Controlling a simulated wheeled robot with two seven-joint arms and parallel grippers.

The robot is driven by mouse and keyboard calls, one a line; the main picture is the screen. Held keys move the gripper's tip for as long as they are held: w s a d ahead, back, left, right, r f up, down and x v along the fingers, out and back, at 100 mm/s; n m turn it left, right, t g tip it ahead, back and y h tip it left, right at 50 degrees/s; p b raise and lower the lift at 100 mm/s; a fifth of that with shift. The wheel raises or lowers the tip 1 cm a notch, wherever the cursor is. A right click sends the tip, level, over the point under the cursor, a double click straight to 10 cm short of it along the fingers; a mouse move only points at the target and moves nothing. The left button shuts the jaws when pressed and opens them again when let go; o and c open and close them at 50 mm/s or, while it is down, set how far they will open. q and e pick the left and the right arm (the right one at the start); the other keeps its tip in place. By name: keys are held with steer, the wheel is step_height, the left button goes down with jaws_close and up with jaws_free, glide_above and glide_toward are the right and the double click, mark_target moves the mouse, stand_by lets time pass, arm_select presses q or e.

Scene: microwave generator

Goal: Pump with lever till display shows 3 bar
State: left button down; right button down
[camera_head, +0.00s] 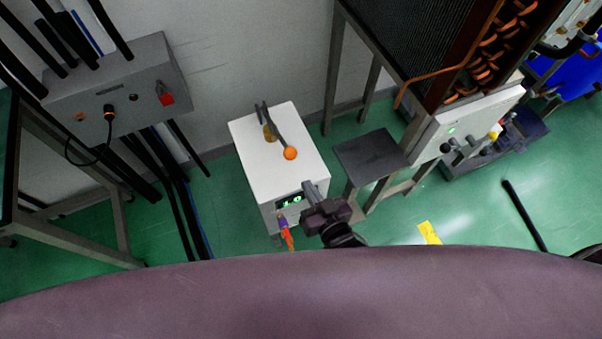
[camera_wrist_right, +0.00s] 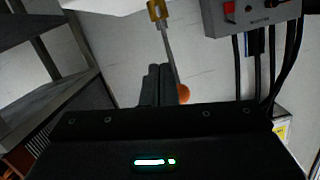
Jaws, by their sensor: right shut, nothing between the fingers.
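A white pump box (camera_head: 280,150) stands on the green floor by the wall. On its top is a grey lever (camera_head: 279,135) with a yellow-brown pivot and an orange ball knob (camera_head: 290,153). A small display (camera_head: 289,199) with green digits is on its front face; I cannot read the value surely. My right gripper (camera_head: 309,186) is shut and empty, over the box's front right edge, apart from the knob in the head view. In the right wrist view the dark fingers (camera_wrist_right: 158,70) are together, with the lever and orange knob (camera_wrist_right: 184,93) just right of them. My left gripper is not in view.
A dark-topped stool (camera_head: 370,155) stands right of the box, below a large rack. A grey control box (camera_head: 118,85) with a red switch hangs at the left, above black pipes. An orange and purple fitting (camera_head: 286,232) sticks out at the box's front.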

steer(key=shift+v, duration=1.35)
steer(key=shift+r, duration=0.1)
